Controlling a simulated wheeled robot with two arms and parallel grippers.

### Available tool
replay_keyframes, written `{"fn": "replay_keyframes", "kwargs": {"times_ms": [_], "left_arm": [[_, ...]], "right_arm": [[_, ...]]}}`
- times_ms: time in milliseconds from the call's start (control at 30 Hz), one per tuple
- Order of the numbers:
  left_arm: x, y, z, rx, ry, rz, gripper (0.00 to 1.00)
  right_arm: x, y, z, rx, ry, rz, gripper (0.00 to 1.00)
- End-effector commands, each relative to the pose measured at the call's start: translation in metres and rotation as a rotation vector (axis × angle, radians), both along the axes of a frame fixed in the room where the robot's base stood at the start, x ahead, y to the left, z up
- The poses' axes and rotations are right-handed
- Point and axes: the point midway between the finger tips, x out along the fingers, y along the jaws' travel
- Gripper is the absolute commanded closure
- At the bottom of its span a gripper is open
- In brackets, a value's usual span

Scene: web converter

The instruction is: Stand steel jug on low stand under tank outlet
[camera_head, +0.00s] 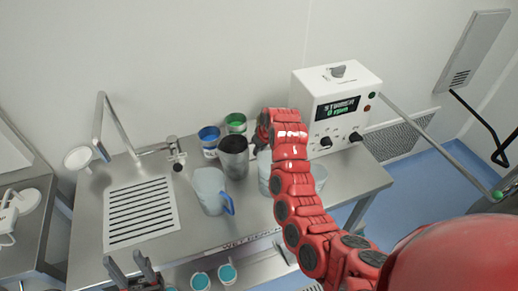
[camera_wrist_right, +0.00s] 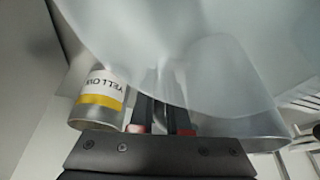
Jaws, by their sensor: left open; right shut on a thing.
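The steel jug (camera_head: 233,158), grey with a dark open mouth, stands upright on the steel bench among other vessels. My right gripper (camera_head: 262,137) is at its upper right side, mostly hidden by my red arm. In the right wrist view the fingers (camera_wrist_right: 160,118) are shut against a large pale grey surface that fills the upper picture; the exact grip point is hidden. My left gripper (camera_head: 131,268) is open and empty at the bottom left, in front of the bench. I cannot make out the low stand or the tank outlet.
A frosted jug with blue handle (camera_head: 211,190) stands in front. Blue (camera_head: 209,141) and green (camera_head: 236,123) cans stand behind. A stirrer box (camera_head: 335,107) is at right. A slotted drain plate (camera_head: 140,211) and tap (camera_head: 175,154) are left. A yellow-labelled can (camera_wrist_right: 101,97) shows close by.

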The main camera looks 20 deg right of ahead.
Motion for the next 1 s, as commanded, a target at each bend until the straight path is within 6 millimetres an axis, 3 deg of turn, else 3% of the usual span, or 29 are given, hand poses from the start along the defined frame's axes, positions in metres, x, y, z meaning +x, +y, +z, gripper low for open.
{"fn": "replay_keyframes", "kwargs": {"times_ms": [133,167,300,667,767,900,1000], "left_arm": [[0.000,0.000,-0.005,0.000,0.000,0.000,0.50],[0.000,0.000,-0.003,0.000,0.000,0.000,0.50],[0.000,0.000,-0.003,0.000,0.000,0.000,0.50],[0.000,0.000,0.002,0.000,0.000,0.000,0.50],[0.000,0.000,-0.005,0.000,0.000,0.000,0.50],[0.000,0.000,-0.014,0.000,0.000,0.000,0.50],[0.000,0.000,-0.012,0.000,0.000,0.000,0.50]], "right_arm": [[0.000,0.000,-0.005,0.000,0.000,0.000,1.00],[0.000,0.000,-0.004,0.000,0.000,0.000,0.80],[0.000,0.000,-0.003,0.000,0.001,0.000,0.55],[0.000,0.000,0.002,0.001,0.001,0.000,0.55],[-0.003,0.000,0.005,0.000,0.001,0.002,0.55],[-0.010,-0.002,0.024,0.000,-0.003,0.000,0.55],[-0.019,-0.005,0.053,0.001,-0.007,0.000,0.55]]}}
